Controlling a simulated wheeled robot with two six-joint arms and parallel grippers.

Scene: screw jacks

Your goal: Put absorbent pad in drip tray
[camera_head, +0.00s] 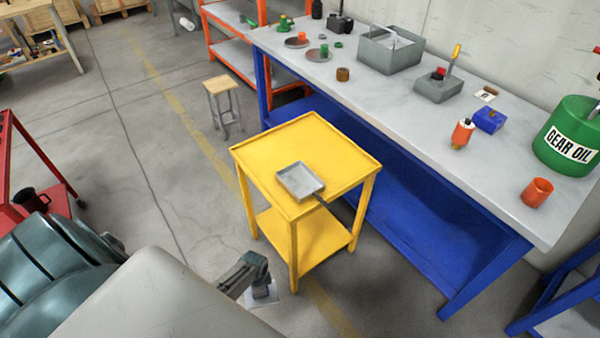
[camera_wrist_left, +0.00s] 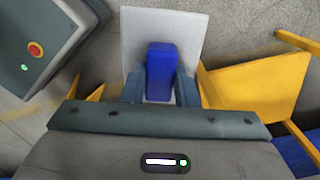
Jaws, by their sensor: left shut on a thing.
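The drip tray (camera_head: 291,185), a shallow grey square tray with a dark handle, rests on top of the yellow cart. My left gripper (camera_head: 260,281) is low in front of the cart, apart from the tray. In the left wrist view the gripper (camera_wrist_left: 160,92) is shut on a blue block-shaped grip on the absorbent pad (camera_wrist_left: 187,33), a flat pale square. The pad's pale edge (camera_head: 267,297) shows below the gripper in the head view, largely hidden by it. The tray is not visible in the wrist view. My right gripper is not in view.
The yellow cart (camera_head: 318,143) has a raised rim and a lower shelf; it shows at right in the wrist view (camera_wrist_left: 255,90). A blue workbench (camera_head: 410,110) with tools, cups and a green gear oil can (camera_head: 572,137) stands behind it. A small stool (camera_head: 222,103) stands farther back.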

